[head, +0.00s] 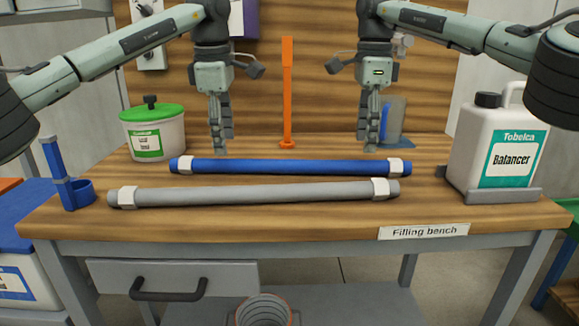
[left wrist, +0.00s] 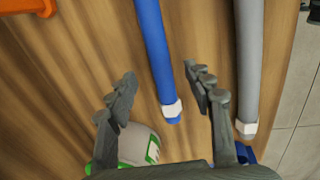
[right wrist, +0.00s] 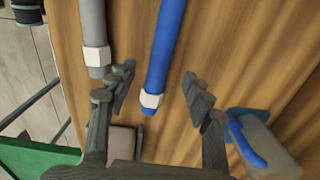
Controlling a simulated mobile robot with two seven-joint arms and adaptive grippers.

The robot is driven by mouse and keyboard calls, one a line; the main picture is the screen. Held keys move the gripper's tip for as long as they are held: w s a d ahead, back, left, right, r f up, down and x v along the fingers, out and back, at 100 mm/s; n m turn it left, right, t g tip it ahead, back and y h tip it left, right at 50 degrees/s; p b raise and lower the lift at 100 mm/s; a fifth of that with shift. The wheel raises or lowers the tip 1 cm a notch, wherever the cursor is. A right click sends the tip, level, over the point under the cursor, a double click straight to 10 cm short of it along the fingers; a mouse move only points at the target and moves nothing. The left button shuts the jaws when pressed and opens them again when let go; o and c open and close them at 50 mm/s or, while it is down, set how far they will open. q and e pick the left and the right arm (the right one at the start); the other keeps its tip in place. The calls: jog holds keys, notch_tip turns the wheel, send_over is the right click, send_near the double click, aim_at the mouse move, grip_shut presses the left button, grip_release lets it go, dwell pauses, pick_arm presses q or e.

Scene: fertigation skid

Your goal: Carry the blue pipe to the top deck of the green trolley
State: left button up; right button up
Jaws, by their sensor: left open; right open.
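The blue pipe (head: 290,167) lies across the wooden bench, with a white collar near each end. My left gripper (head: 221,150) hangs open above its left part. In the left wrist view the blue pipe (left wrist: 155,45) runs between the open fingers (left wrist: 161,74). My right gripper (head: 371,149) hangs open above its right part. In the right wrist view the blue pipe (right wrist: 165,50) also lies between the open fingers (right wrist: 158,72). Both grippers are empty. A green surface (right wrist: 40,160) shows beyond the bench; I cannot tell for sure whether it is the trolley.
A grey pipe (head: 255,193) lies parallel in front of the blue one. A green-lidded tub (head: 155,133) stands left, a white Balancer jug (head: 500,145) right. A blue holder (head: 70,180) sits at the left edge. An orange upright (head: 287,90) stands behind.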

pick_arm(q)
jog(key=f, duration=0.4)
jog(key=w+f, duration=0.1)
jog(key=f, duration=0.1)
pick_arm(e)
notch_tip(320, 180, down, 6)
pick_arm(q)
grip_shut()
pick_arm(e)
grip_shut()
pick_arm(q)
jog(key=shift+r, duration=0.1)
pick_arm(e)
jog(key=shift+w+r, duration=0.1)
